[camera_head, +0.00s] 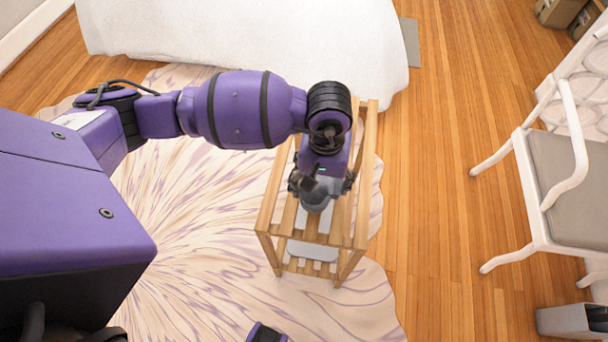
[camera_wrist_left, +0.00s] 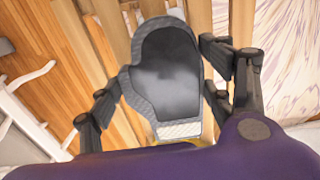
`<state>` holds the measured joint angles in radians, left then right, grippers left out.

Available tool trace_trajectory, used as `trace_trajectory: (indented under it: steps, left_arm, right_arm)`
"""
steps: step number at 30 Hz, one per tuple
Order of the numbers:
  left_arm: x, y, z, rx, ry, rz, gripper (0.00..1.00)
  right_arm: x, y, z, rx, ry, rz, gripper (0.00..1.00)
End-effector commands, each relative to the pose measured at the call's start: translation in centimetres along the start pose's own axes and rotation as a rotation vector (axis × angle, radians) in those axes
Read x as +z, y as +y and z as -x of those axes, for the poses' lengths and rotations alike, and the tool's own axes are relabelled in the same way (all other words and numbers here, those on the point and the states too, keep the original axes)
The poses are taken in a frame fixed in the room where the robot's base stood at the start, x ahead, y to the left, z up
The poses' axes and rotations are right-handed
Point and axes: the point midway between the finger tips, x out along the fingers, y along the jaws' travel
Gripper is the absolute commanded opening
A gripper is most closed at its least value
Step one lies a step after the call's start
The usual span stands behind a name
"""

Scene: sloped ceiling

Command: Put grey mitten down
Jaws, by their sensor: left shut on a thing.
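The grey mitten (camera_head: 316,199) is at my left gripper (camera_head: 321,186), over the top of a slatted wooden stand (camera_head: 359,236). In the left wrist view, the mitten (camera_wrist_left: 165,75) lies between the two fingers of the left gripper (camera_wrist_left: 160,82), with its thumb to the left and a pale cuff band nearest the wrist. The gripper is shut on it. Wooden slats (camera_wrist_left: 118,30) show just behind it. I cannot tell whether the mitten touches the slats. My right gripper is not in view.
A pale flat item (camera_head: 312,251) is on the stand's lower shelf. The stand is on a patterned rug (camera_head: 190,240). A white-covered bed or similar (camera_head: 250,35) is behind, and a white chair (camera_head: 560,175) stands at the right. The wood floor (camera_head: 440,180) between stand and chair is clear.

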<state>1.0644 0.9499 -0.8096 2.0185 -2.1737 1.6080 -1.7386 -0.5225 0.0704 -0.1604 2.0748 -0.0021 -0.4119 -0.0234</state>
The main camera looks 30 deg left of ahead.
Motion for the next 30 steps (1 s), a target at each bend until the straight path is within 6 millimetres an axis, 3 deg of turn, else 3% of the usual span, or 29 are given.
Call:
trace_trajectory:
  steps: [9,20,21,25,30]
  left_arm:
    - [-0.2,-0.6,-3.7,0.0,0.002,0.001,0.48]
    - [-0.2,-0.6,-4.2,-0.001,0.002,0.0,0.48]
    - [-0.2,-0.6,-4.1,0.0,0.001,0.0,0.77]
    - [-0.2,-0.6,-4.0,0.0,0.002,0.0,0.92]
    - [-0.2,-0.6,-4.0,0.0,0.002,0.0,0.92]
  right_arm:
    - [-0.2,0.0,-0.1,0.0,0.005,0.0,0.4]
    - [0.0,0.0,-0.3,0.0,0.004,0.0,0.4]
    - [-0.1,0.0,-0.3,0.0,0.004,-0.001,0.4]
    - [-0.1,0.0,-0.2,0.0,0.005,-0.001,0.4]
    - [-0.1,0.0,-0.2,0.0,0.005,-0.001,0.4]
